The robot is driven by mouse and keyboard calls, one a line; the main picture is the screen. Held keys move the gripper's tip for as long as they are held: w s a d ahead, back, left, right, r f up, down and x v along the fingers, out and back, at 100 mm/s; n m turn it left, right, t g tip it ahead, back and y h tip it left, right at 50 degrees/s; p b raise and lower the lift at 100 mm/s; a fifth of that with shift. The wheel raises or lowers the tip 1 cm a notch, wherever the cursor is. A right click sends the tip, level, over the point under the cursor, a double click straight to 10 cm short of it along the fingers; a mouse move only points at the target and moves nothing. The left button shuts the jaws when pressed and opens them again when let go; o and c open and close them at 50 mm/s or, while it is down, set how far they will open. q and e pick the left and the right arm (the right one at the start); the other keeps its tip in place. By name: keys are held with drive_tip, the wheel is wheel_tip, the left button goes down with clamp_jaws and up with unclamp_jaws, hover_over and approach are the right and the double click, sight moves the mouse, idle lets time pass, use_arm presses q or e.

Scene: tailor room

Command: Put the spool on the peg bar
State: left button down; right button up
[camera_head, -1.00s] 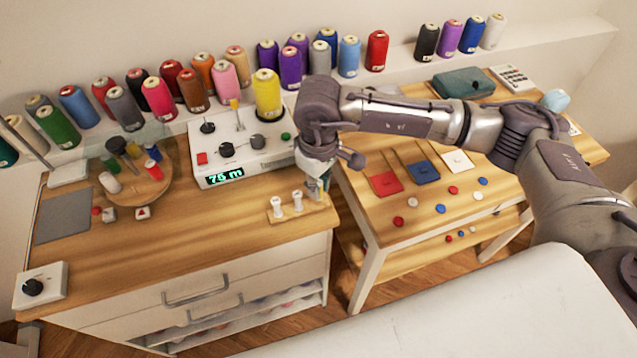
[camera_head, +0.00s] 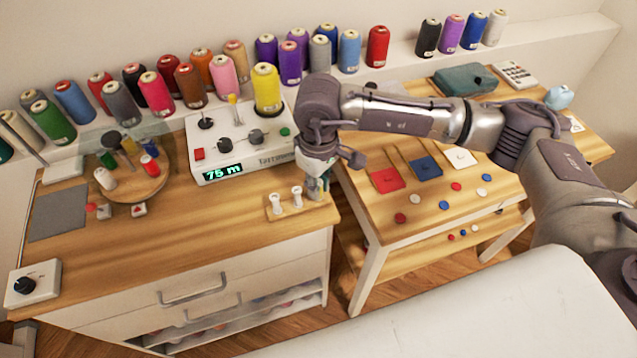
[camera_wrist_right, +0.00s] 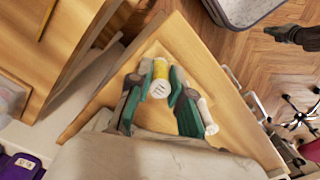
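My right gripper (camera_head: 317,190) is over the right end of the wooden peg bar (camera_head: 284,214), near the table's right front corner. In the right wrist view its green-grey fingers (camera_wrist_right: 160,75) are closed around a small spool with yellow thread and a white end (camera_wrist_right: 160,89). In the head view the gripper hides this spool. Two white spools stand upright on the bar, a left one (camera_head: 276,203) and a right one (camera_head: 297,196). A white spool (camera_wrist_right: 207,117) shows beside a finger in the wrist view. Whether the held spool touches the bar is hidden. My left gripper is not in view.
A white winding machine (camera_head: 228,172) with a "75 m" display stands behind the bar. A round wooden stand (camera_head: 146,186) with small spools is to the left. Large thread cones line the back shelf. A lower table (camera_head: 420,215) with colored pads and buttons is on the right.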

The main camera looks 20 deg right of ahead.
drive_tip(key=o, duration=0.5)
wheel_tip(320, 180, up, 12)
idle(0.4)
